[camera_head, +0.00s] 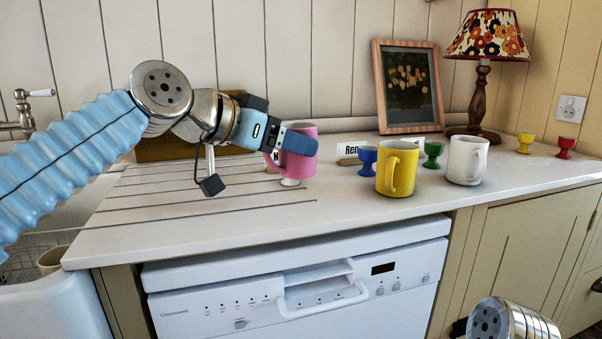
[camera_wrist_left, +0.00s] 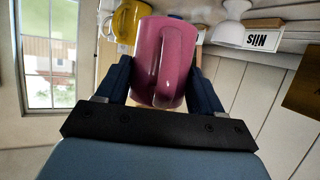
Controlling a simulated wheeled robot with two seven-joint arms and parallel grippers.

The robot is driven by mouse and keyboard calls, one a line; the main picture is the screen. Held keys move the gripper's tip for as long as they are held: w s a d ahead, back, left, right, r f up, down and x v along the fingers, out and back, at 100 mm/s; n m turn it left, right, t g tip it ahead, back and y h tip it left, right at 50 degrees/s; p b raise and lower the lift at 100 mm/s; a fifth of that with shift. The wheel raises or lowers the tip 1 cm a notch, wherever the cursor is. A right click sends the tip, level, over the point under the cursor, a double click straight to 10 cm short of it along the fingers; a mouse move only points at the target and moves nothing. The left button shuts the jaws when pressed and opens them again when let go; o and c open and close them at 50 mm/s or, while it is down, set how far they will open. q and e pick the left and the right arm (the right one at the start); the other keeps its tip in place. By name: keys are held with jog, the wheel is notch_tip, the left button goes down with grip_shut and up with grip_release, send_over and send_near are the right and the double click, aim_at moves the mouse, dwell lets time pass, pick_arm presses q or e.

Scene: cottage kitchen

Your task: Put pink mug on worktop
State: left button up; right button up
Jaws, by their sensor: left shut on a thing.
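The pink mug (camera_head: 297,160) is at the left part of the worktop (camera_head: 330,205), near the grooved drainer area. My left gripper (camera_head: 292,142) reaches in from the left and is shut on the mug. In the left wrist view the pink mug (camera_wrist_left: 165,62) sits between the two dark fingers of my left gripper (camera_wrist_left: 163,85). A white egg cup shape shows just under or in front of the mug in the head view; whether the mug touches the worktop I cannot tell. My right gripper is not in view.
A yellow mug (camera_head: 397,168), a white mug (camera_head: 466,160), a blue egg cup (camera_head: 367,160) and a green egg cup (camera_head: 433,154) stand right of the pink mug. A name sign (camera_head: 352,149), picture frame (camera_head: 408,86) and lamp (camera_head: 485,75) are behind. The front worktop strip is clear.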

aim_at(298, 174)
pick_arm(q)
jog(key=shift+w+d+f, duration=0.35)
jog(key=shift+w+f, duration=0.1)
jog(key=shift+f, duration=0.25)
jog(key=f, duration=0.1)
jog(key=w+f, duration=0.1)
jog(key=d+f+b, duration=0.1)
jog(key=f, duration=0.1)
jog(key=shift+w, duration=0.15)
jog(key=shift+f, duration=0.45)
jog(key=o, duration=1.2)
jog(key=shift+f, duration=0.1)
